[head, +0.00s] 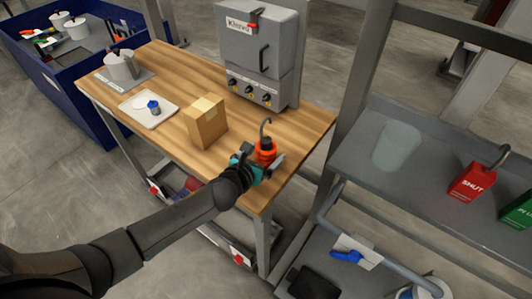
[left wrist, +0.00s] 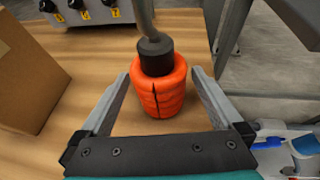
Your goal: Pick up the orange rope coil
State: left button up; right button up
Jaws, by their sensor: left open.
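The orange rope coil (head: 265,152) stands upright near the right front corner of the wooden table (head: 166,62). A black cap and a grey hook rise from its top. In the left wrist view the coil (left wrist: 160,92) sits between the two fingers of my left gripper (left wrist: 160,88), with a visible gap on each side. My left gripper (head: 264,161) is open, and its fingers reach around the lower part of the coil. The coil's far side is hidden. My right gripper is not in view.
A cardboard box (head: 205,122) stands left of the coil. A grey control cabinet (head: 258,55) stands behind. A white tray (head: 149,109) and grey pitcher (head: 122,66) are farther left. A grey shelf with a red container (head: 472,181) is at right.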

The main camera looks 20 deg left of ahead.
pick_arm(q)
jog(key=shift+w+d+f, duration=0.1)
jog(key=shift+w+f, duration=0.15)
jog(key=shift+w, duration=0.3)
jog(key=shift+c, duration=0.2)
jog(key=c, duration=1.5)
grip_shut()
jog(key=shift+r, duration=0.15)
